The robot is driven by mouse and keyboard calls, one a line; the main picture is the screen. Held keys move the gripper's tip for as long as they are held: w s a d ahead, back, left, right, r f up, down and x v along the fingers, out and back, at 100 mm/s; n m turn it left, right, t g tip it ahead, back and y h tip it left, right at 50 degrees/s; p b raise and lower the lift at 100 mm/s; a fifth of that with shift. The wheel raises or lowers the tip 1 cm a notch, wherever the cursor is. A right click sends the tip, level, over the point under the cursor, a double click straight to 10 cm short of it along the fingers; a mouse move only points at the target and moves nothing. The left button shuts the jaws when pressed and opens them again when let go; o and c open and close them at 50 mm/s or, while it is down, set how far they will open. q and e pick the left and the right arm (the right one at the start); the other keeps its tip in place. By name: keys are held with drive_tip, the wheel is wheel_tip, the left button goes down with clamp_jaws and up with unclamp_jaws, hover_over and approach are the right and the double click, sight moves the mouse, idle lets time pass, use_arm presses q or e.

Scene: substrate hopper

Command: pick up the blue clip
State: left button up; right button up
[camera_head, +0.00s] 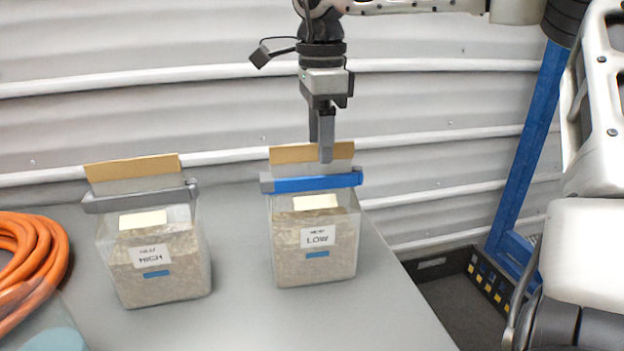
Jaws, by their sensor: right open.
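The blue clip (317,183) lies across the top of the right-hand clear bag (285,235), which is labelled "LOW". The clip has a grey end at its left, and a tan strip (290,154) stands up behind it. My right gripper (322,150) points down just above the clip, its fingertips in front of the tan strip. It is open with nothing visibly held; the two fingers nearly overlap from this angle, so the gap is hard to see. I cannot tell whether the fingertips touch the bag top. My left gripper is not in view.
A second bag (185,262), labelled "HIGH", stands to the left with a grey clip (140,198). A coiled orange hose (38,255) lies at the table's left. The grey table (300,325) is clear in front. A dark bin (450,290) sits beyond its right edge.

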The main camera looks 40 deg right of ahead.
sight(321, 167)
drive_tip(key=shift+f+p, duration=0.4)
drive_tip(key=shift+f, duration=2.3)
drive_tip(key=c, duration=1.1)
